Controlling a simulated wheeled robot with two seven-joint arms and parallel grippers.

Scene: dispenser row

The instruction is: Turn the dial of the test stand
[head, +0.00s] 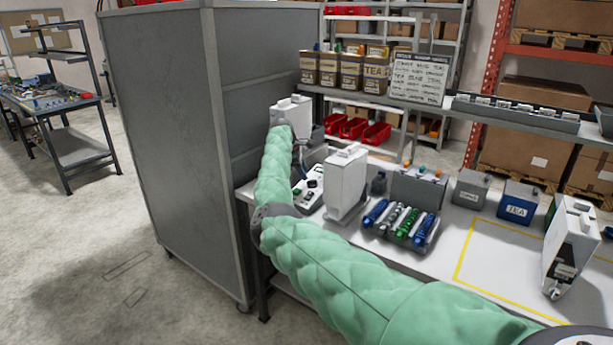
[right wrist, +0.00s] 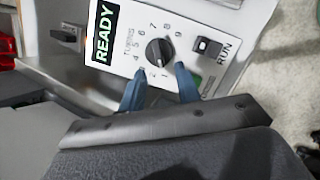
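The test stand's white panel (head: 307,192) shows low beside the cabinet in the head view. In the right wrist view the same panel (right wrist: 125,62) carries a black round dial (right wrist: 158,51) ringed by numbers, a READY label and a RUN switch. My right gripper (right wrist: 160,70) is open. Its two blue fingertips are just below the dial, one on each side, with a gap between them. I cannot tell whether they touch the dial. In the head view my green-sleeved right arm mostly hides this gripper. My left gripper is not in view.
A tall grey cabinet (head: 170,140) stands left of the workbench. White upright units (head: 346,188) and (head: 570,250), a rack of coloured cylinders (head: 402,226) and a blue TEA box (head: 517,203) stand on the bench. A yellow outline (head: 470,235) marks open bench top.

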